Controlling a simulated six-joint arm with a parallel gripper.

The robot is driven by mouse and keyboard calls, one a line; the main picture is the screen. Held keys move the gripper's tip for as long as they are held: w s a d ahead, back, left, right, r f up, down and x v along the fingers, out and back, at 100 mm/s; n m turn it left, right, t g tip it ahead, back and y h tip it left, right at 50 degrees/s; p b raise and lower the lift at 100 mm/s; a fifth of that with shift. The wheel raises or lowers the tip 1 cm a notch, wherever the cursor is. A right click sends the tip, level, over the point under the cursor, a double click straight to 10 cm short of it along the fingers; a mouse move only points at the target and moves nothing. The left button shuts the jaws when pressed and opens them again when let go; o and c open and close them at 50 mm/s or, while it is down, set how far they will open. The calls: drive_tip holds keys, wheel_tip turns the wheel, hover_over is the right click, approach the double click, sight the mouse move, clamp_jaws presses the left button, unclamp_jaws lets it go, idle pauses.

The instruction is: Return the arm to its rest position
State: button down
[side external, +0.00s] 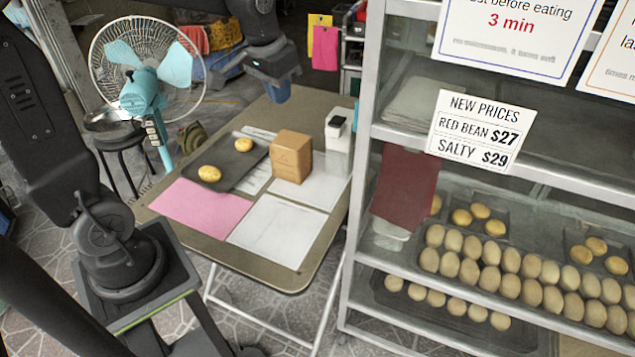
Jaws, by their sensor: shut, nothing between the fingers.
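My gripper (278,93) shows at the top middle of the side external view, shut and empty. Its blue fingers point down and appear above the far end of the folding table (160,205). The brown box (291,156) stands upright on the table, below my gripper in the picture and apart from it. A dark tray (221,174) lies left of the box with two yellow buns, one toward the front (209,173) and one toward the back (243,144).
A pink sheet (202,208) and a white sheet (278,230) lie on the table's front half. A white dispenser (338,130) stands at its right edge. A metal rack (362,200) with several trays of buns fills the right. A teal fan (141,95) stands behind on the left.

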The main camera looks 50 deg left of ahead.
drive_tip(key=s+d+t, duration=0.1)
drive_tip(key=s+d, duration=0.3)
drive_tip(key=s, duration=0.4)
drive_tip(key=s+d+m+t, duration=0.1)
drive_tip(key=s+d, duration=0.3)
drive_tip(key=s, duration=0.3)
drive_tip(key=shift+s+d+r+t+h, duration=0.3)
drive_tip(key=shift+s+d+r+t, duration=0.05)
drive_tip(key=shift+d+t, duration=0.05)
